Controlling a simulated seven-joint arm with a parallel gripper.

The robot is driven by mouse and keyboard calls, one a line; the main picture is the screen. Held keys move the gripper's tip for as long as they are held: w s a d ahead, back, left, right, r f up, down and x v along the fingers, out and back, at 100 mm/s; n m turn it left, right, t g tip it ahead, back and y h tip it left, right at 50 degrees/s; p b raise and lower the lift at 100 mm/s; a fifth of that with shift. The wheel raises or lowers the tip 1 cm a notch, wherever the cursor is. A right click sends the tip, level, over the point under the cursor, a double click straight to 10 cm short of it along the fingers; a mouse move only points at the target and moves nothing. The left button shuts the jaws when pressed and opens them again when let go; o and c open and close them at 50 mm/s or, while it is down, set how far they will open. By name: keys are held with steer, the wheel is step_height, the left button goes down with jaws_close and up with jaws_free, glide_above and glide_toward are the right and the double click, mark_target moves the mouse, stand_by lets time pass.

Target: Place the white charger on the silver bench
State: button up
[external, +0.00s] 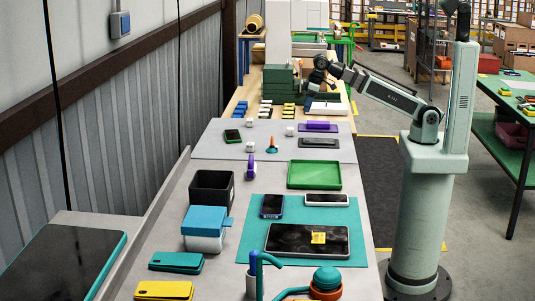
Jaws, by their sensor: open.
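My gripper (317,84) is at the far end of the row of benches, over the wooden-topped table beside green stacked boxes. It is open, and its fingertips are small and hard to make out. Small white cube-shaped pieces that look like chargers stand on a grey mat: one at the back left (250,123), one at the front left (250,147) and one in the middle (290,131). I cannot tell which one is the white charger of the task. The pale silver-grey bench (165,233) runs along the front, well short of my gripper.
Phones, a green tray (314,175), a black box (212,190) and a blue-lidded box (205,228) crowd the bench. A tablet (307,240) lies on a teal mat. Green boxes (278,85) and colored blocks stand near my gripper. A wall runs along the left.

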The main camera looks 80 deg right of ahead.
mark_target(291, 128)
steer(key=shift+t, duration=0.6)
steer(key=shift+w+r+x, duration=0.15)
steer(key=shift+w+x, duration=0.25)
steer(key=shift+x, duration=1.95)
steer(key=shift+w+r+x, duration=0.2)
steer(key=shift+w+x, duration=0.2)
steer(key=shift+x, duration=1.9)
steer(key=shift+w+r+x, duration=0.15)
steer(key=shift+w+x, duration=0.3)
steer(key=shift+x, duration=1.9)
steer(key=shift+c, duration=0.2)
